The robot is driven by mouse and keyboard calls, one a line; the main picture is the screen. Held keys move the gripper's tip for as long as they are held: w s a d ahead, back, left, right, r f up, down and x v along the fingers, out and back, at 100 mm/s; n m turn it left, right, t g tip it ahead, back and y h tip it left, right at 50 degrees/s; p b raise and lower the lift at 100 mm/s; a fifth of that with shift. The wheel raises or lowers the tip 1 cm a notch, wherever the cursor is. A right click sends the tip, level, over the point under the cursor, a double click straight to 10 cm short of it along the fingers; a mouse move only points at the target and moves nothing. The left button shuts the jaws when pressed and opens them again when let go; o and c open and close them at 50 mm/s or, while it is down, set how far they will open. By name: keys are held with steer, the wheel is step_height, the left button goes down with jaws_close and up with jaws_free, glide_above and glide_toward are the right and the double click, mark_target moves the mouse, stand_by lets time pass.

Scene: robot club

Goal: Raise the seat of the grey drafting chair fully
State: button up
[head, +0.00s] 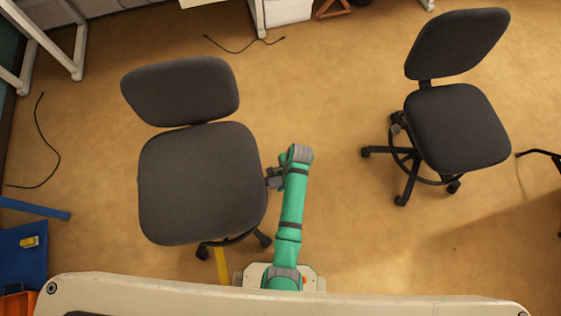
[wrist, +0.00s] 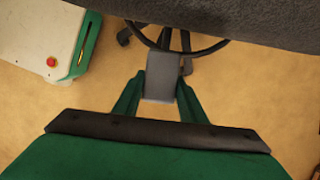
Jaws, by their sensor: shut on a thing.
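A dark grey chair with a foot ring stands close in front of me on the left. Its seat (head: 200,185) and backrest (head: 182,90) show from above in the head view. My gripper (head: 274,178) is at the right side of this seat. In the wrist view, my green fingers (wrist: 160,88) are shut on a flat grey lever paddle (wrist: 160,76) just below the seat edge (wrist: 240,22). Part of the dark foot ring (wrist: 190,52) shows behind the paddle. The chair's column is mostly hidden under the seat.
A second dark grey chair (head: 458,128) with a foot ring stands at the right. Black cables (head: 52,150) lie on the floor. A blue mat or box (head: 22,262) is at the lower left. White table legs (head: 80,50) stand at the back left. Floor between the chairs is open.

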steer(key=shift+r, duration=0.9)
steer(key=o, duration=0.8)
steer(key=shift+r, duration=4)
steer(key=w+d, duration=0.2)
steer(key=d, duration=0.7)
steer(key=shift+w+d, duration=0.3)
steer(key=shift+d, duration=0.05)
